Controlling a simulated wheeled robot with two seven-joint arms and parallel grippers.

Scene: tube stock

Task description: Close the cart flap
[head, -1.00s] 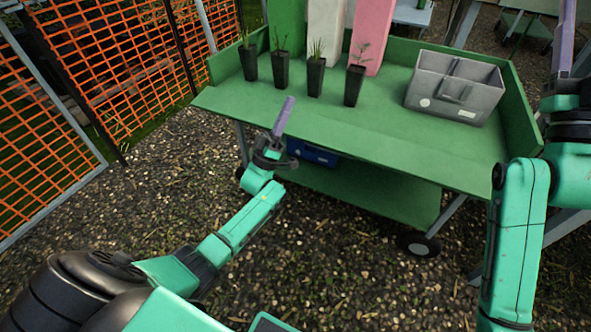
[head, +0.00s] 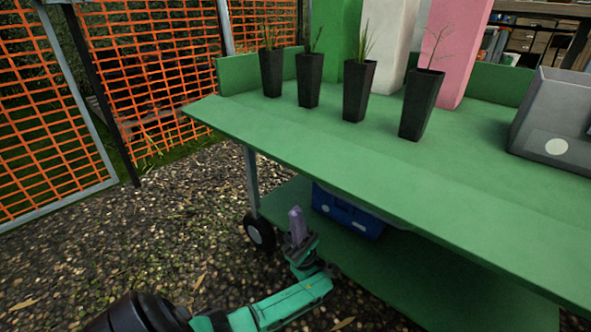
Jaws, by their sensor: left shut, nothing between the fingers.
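The green cart (head: 300,125) fills the right of the head view. Its flap (head: 340,165) is the long green strip along the near edge of the top; it is folded outward, about level with the top, so the near side has no upright wall. My left gripper (head: 296,215) is shut and empty, its purple-grey fingers pointing up. In the picture it is below the flap, in front of the lower shelf near the wheel; no contact with the flap shows. My right gripper is out of view.
Several black pots with plants (head: 357,90) stand on the cart top, with a grey crate (head: 555,125) at right. A blue box (head: 347,212) sits on the lower shelf, beside a wheel (head: 259,232). Orange mesh fencing (head: 150,75) stands at left; the gravel before it is clear.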

